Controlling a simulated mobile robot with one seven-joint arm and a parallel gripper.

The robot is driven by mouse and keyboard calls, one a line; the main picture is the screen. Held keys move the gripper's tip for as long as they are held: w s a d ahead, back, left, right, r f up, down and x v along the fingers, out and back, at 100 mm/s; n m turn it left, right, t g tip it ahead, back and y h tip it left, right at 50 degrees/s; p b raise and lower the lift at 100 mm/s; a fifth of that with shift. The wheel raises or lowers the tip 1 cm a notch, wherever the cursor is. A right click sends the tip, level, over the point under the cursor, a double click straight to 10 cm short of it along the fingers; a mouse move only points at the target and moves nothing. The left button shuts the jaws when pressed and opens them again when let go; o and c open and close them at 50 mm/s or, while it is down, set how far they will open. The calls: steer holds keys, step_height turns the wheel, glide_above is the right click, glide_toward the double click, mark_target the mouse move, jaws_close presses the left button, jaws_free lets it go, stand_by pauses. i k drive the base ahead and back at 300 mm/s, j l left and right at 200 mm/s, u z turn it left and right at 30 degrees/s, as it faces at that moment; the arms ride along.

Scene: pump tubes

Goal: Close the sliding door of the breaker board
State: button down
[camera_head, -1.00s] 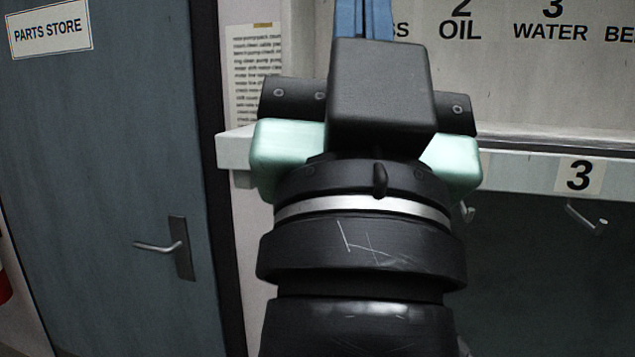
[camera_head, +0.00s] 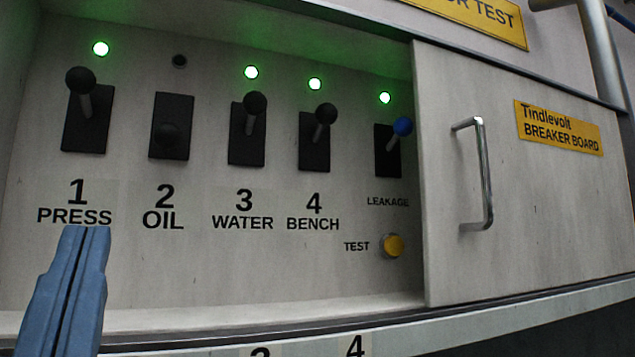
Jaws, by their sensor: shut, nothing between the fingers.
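The breaker board's sliding door (camera_head: 520,210) is a pale panel at the right in the head view, with a silver bar handle (camera_head: 486,175) near its left edge. The door covers the right part of the board (camera_head: 215,275) and leaves the left part, with the switches, uncovered. My gripper (camera_head: 86,232) shows at the lower left as two blue fingers pressed together, empty. Its tips appear just below the PRESS label, well left of the door handle. I cannot tell whether the tips touch the panel.
Several black-knobbed levers stick out of the board, including the WATER lever (camera_head: 253,108). A blue-knobbed LEAKAGE lever (camera_head: 401,128) and a yellow TEST button (camera_head: 392,245) are close to the door's left edge. A ledge (camera_head: 490,328) runs below the door.

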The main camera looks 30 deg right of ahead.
mark_target(524, 183)
steer(key=z, duration=1.55)
steer(key=i+l+z, duration=0.2)
steer(key=i+l, duration=0.4)
steer(key=l, duration=0.25)
steer(key=i+l+z, duration=0.15)
steer(key=i+l, duration=0.5)
steer(key=l, duration=0.15)
